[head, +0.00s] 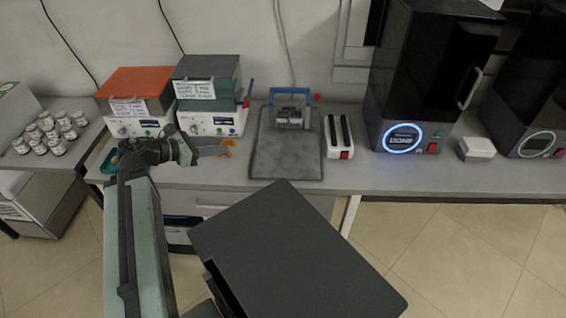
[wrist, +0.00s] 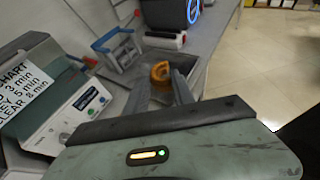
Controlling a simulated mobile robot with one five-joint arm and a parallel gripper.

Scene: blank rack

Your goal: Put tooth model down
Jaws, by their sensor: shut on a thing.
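The tooth model (head: 229,144) is a small orange piece at the tip of my gripper (head: 224,150) in the head view, near the front of the bench, left of the grey tray (head: 260,168). In the wrist view the orange tooth model (wrist: 160,72) sits between the ends of the two grey fingers of my gripper (wrist: 160,82). The fingers are shut on it. The head view does not clearly show whether the model touches the bench.
Behind my gripper stand two white control boxes (head: 226,123) with cases on top. A blue-framed device (head: 291,108) stands at the tray's back, and a white slotted unit (head: 339,138) to its right. Black machines (head: 410,90) stand further right. Jars (head: 48,133) stand at far left.

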